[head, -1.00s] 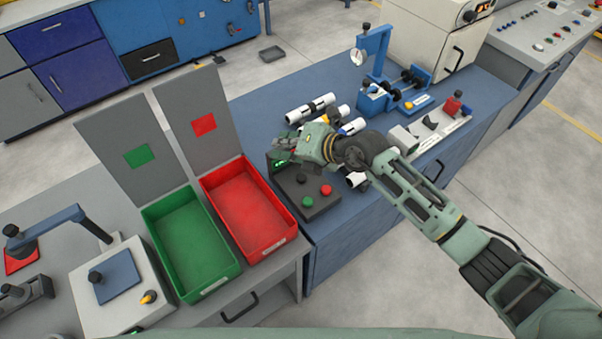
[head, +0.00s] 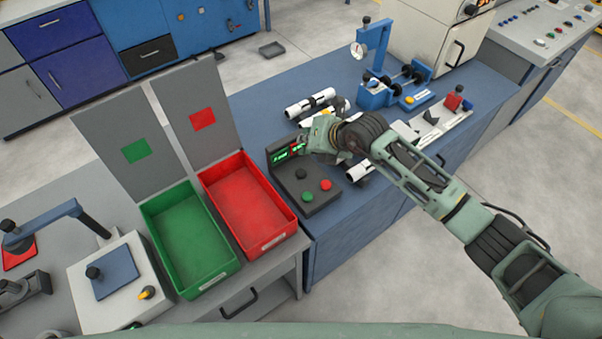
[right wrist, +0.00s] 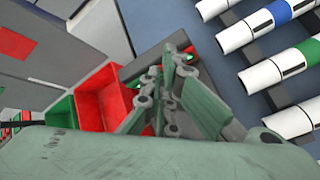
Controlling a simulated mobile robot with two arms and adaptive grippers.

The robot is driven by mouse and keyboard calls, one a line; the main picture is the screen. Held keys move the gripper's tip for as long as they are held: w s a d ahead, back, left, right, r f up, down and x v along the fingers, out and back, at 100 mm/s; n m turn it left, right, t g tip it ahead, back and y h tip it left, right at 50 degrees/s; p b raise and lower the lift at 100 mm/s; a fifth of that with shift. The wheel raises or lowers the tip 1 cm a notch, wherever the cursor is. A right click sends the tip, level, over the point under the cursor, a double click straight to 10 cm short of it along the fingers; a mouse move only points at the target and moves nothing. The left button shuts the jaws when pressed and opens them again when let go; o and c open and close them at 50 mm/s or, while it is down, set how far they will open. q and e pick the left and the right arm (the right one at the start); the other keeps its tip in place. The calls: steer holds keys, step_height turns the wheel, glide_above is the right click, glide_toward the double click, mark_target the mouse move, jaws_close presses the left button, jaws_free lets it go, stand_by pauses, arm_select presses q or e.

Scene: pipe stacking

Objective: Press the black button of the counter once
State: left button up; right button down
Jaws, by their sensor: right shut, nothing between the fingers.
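The counter (head: 311,207) is a dark box on the blue bench, with a lit green and red display (head: 287,152) on its raised back part. Its black button (head: 300,174) is uncovered in the head view, behind a green button (head: 308,197) and a red button (head: 325,184). My right gripper (head: 308,142) is shut and empty, beside the display at the counter's far right and apart from the black button. In the right wrist view my shut fingers (right wrist: 172,62) hide much of the counter. My left gripper is out of view.
An open green bin (head: 190,240) and red bin (head: 248,205) stand left of the counter. White pipes (head: 310,106) lie on a rack behind and right of my gripper. A blue gauge stand (head: 375,50) is farther back.

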arm_select(q)
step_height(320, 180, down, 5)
steer(key=b, duration=0.4)
arm_select(e)
step_height(320, 180, down, 7)
steer(key=shift+r, duration=0.15)
stand_by(0.8)
arm_select(q)
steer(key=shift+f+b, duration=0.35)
steer(key=shift+b, duration=0.15)
arm_select(e)
steer(key=shift+f, duration=0.4)
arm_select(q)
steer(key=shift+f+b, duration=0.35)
arm_select(e)
steer(key=shift+f, duration=0.5)
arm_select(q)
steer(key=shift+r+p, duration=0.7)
arm_select(e)
steer(key=shift+r, duration=0.95)
arm_select(q)
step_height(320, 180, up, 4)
steer(key=p, duration=0.3)
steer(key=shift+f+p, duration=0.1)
steer(key=shift+p, duration=0.3)
arm_select(e)
step_height(320, 180, up, 5)
